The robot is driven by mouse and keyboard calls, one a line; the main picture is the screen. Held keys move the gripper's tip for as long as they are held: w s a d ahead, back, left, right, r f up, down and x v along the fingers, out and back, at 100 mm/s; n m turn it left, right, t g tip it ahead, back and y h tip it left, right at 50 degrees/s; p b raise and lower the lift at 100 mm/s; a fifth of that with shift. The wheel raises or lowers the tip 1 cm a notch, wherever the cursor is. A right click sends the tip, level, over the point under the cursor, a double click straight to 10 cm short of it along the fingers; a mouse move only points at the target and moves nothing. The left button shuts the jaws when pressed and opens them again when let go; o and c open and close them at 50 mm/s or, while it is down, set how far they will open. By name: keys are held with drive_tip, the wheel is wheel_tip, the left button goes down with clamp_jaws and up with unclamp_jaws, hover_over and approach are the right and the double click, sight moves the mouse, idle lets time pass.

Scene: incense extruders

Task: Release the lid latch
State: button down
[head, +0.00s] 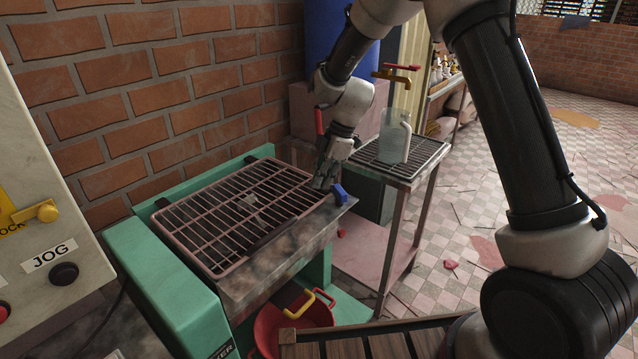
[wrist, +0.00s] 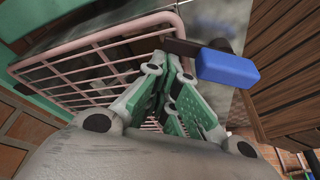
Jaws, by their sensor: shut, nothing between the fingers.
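The lid is a pink wire grid (head: 228,268) lying over the trough of the green machine; it also shows in the wrist view (wrist: 62,73). The latch has a blue grip (head: 343,193) at the lid's right corner. In the wrist view, the blue grip (wrist: 228,68) sits on a short dark arm. My gripper (head: 321,183) is shut and empty, pointing down at the lid's right end, just left of the blue grip. In the wrist view, my fingertips (wrist: 170,62) are close to the dark arm; I cannot tell whether they touch it.
A side table (head: 433,148) with a glass jug (head: 392,138) stands behind, under a brass tap (head: 392,77). A red tub (head: 300,325) sits below the machine. A brick wall (head: 150,75) bounds the left. A control panel (head: 50,215) stands at the near left.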

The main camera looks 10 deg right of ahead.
drive_tip(key=d+m, duration=0.1)
drive_tip(key=m, duration=0.1)
drive_tip(key=w+m+t, duration=0.1)
drive_tip(key=shift+d+m, duration=0.4)
drive_tip(key=d+m, duration=0.1)
drive_tip(key=m+t, duration=0.1)
drive_tip(key=m, duration=0.1)
drive_tip(key=d+m, duration=0.1)
drive_tip(key=m, duration=0.1)
drive_tip(key=shift+w+d+t+h, duration=0.2)
drive_tip(key=shift+d+t+h, duration=0.1)
drive_tip(key=shift+d+t, duration=0.1)
drive_tip(key=shift+d, duration=0.65)
drive_tip(key=shift+s+d, duration=0.1)
